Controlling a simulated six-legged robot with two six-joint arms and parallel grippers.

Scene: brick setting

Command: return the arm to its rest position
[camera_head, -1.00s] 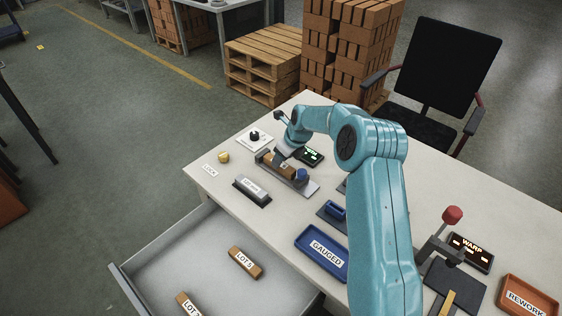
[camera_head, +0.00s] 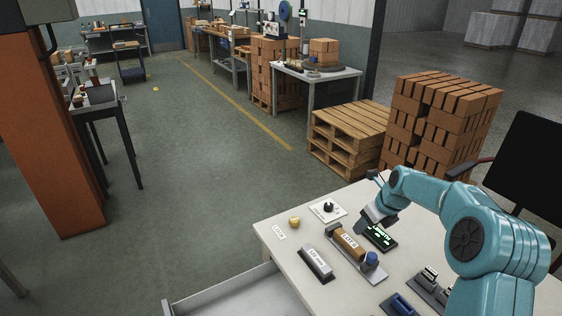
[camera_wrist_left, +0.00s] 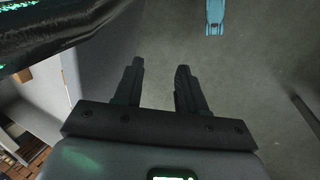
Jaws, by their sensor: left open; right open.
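My right arm is teal and comes in from the right in the head view, bent over the table (camera_head: 282,240). The left arm is not in the head view.
A knob panel (camera_head: 328,210), a yellow piece (camera_head: 294,222) and a grey labelled block (camera_head: 315,263) are on the table. An open drawer (camera_head: 235,297) juts out in front.

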